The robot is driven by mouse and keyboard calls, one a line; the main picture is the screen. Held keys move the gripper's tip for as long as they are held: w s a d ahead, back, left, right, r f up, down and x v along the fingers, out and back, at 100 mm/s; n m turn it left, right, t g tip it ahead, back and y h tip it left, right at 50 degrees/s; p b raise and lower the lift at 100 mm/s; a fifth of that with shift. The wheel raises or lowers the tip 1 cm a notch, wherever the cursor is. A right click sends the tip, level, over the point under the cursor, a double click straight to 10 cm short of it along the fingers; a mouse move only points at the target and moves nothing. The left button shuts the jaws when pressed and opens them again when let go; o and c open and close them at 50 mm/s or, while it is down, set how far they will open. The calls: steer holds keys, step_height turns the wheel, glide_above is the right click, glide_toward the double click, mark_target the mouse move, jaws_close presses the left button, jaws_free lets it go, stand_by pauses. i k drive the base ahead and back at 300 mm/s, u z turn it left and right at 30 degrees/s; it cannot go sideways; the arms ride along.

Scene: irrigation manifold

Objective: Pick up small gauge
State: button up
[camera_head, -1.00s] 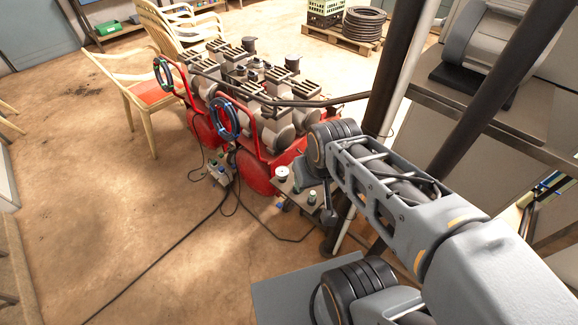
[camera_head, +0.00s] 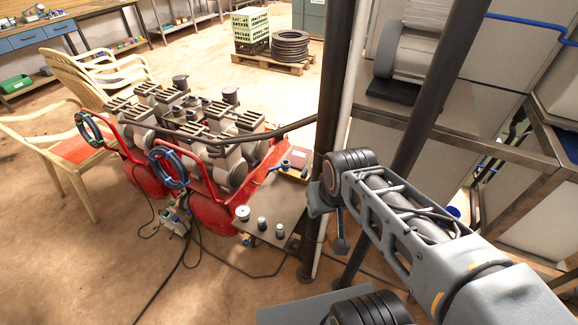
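A blue-handled valve piece (camera_head: 281,166) and a reddish box (camera_head: 297,161) are at the table's back. My gripper (camera_head: 338,232) hangs at the end of my arm, right of the table and apart from these pieces. Its fingers are too small and dark to read.
Red machines with grey motors (camera_head: 200,140) stand left of and behind the table. A dark post (camera_head: 333,100) rises close to my gripper. A steel bench (camera_head: 450,135) is at right, and wooden chairs (camera_head: 70,150) at left. The left floor is mostly open.

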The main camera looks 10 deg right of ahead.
mark_target(243, 212)
steer(key=z, duration=0.1)
steer(key=k, duration=1)
steer(key=u, duration=1.25)
steer(key=i, duration=1.35)
steer(key=z, duration=0.9)
